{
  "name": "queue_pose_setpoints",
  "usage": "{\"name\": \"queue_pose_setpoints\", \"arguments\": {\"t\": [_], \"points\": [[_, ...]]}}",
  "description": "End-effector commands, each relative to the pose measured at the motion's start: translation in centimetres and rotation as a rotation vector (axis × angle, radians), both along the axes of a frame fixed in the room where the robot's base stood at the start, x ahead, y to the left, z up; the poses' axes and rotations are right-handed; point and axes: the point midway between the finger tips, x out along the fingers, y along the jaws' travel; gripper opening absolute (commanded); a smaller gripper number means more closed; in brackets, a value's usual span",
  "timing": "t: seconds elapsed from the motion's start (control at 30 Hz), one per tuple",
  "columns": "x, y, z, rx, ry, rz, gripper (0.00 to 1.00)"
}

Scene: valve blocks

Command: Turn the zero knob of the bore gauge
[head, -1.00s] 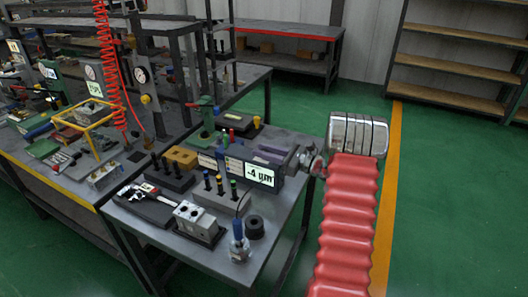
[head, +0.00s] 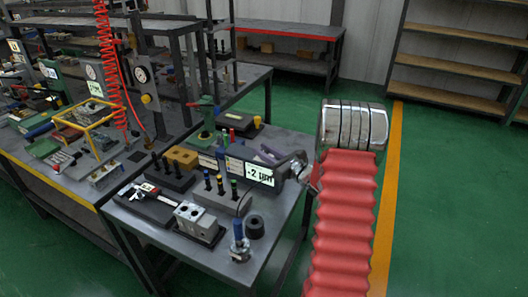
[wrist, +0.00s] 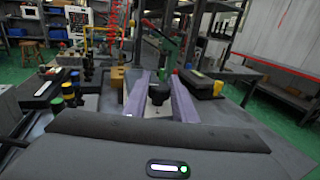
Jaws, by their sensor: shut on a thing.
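The bore gauge's dark display box (head: 262,172) stands near the right edge of the bench, and its lit screen reads -2 µm. A blue-handled probe (head: 238,232) stands upright at the front corner. My gripper (head: 266,155), with purple fingers, is just behind the display box. In the wrist view its two fingers (wrist: 158,95) lie on either side of a small dark knob (wrist: 158,92), and they are shut on this zero knob. The display face is out of sight in the wrist view, and the knob is hidden in the head view.
A dark ring (head: 255,226), a metal block with holes (head: 197,219), a caliper on a dark tray (head: 150,203) and a block with coloured pins (head: 219,196) crowd the bench front. A green stand (head: 206,120) is behind. The green floor right of the bench is clear.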

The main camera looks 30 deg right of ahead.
Motion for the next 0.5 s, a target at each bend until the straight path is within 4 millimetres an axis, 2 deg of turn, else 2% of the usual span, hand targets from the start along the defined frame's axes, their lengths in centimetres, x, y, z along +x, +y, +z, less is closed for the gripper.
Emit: {"name": "queue_pose_setpoints", "arguments": {"t": [0.5], "points": [[0.00, 0.11, -0.01, 0.000, 0.001, -0.311, 0.02]]}}
